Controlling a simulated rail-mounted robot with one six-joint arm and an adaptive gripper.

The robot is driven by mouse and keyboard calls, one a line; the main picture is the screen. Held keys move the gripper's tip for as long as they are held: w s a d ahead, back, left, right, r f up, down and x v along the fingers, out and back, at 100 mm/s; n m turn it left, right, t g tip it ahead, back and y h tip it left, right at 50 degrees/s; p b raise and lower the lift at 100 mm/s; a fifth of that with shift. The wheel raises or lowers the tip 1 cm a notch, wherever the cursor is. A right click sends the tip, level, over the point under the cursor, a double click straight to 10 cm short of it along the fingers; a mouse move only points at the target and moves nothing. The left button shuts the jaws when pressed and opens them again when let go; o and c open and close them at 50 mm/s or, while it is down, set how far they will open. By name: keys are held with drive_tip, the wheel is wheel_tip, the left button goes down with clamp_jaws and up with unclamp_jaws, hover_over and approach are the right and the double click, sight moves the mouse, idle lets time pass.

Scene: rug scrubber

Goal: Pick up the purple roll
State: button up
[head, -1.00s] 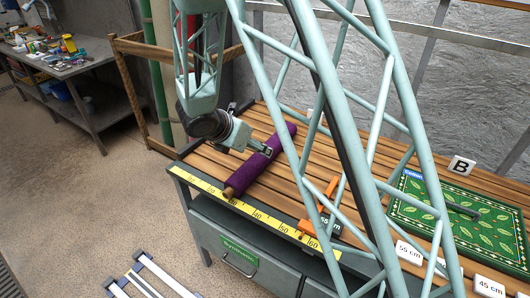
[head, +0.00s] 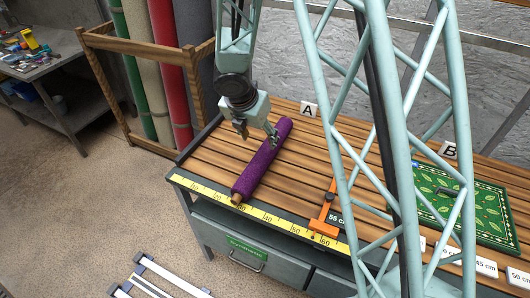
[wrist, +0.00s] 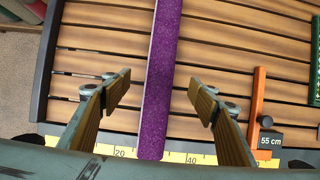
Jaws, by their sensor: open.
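The purple roll (head: 264,158) lies on the slatted wooden bench top, slanting from the front edge toward the back right. A tan core end sticks out at its front. My gripper (head: 258,140) is above the roll, its jaws apart. In the wrist view the purple roll (wrist: 158,80) runs between the two open fingers (wrist: 158,97), with a gap on each side. I cannot tell the exact height of the fingertips above the slats.
A yellow ruler (head: 262,215) runs along the bench's front edge. An orange stop (head: 325,212) with a 55 cm label stands right of the roll. A green leaf-patterned rug (head: 478,212) lies farther right. Upright rolls stand in a wooden rack (head: 120,95) behind left.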

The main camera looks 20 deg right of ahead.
sight(265, 150)
drive_tip(key=shift+f, duration=0.1)
drive_tip(key=shift+b+x, duration=1.7)
drive_tip(key=shift+x, duration=2.55)
drive_tip(key=shift+d, duration=0.1)
drive_tip(key=shift+b+x, duration=1)
drive_tip(key=shift+x, duration=1.6)
drive_tip(key=shift+d, duration=0.1)
drive_tip(key=shift+c, duration=0.5)
drive_tip(key=c, duration=1.4)
drive_tip(key=shift+r, duration=0.25)
